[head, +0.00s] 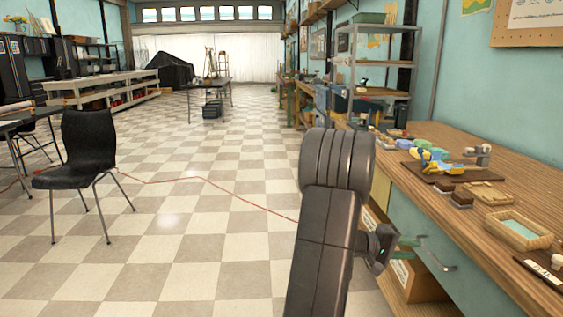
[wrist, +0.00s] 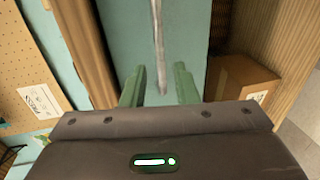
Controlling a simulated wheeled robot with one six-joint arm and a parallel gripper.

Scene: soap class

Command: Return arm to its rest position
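My arm (head: 332,215) rises in the middle of the head view. My gripper (head: 418,247) is at its right, in front of the teal front of the workbench. In the wrist view the two green fingers of my gripper (wrist: 158,88) stand apart with nothing held between them. A pale metal bar handle (wrist: 159,45) on the teal panel (wrist: 185,35) shows beyond and between the fingers. I cannot tell whether the fingers touch it.
The wooden workbench (head: 470,225) runs along the right, with soap items and trays on top. A cardboard box (wrist: 240,82) sits in an open bay beside the panel. A black chair (head: 88,140) stands left. The checkered floor (head: 190,240) between is mostly clear, crossed by a red cable (head: 215,185).

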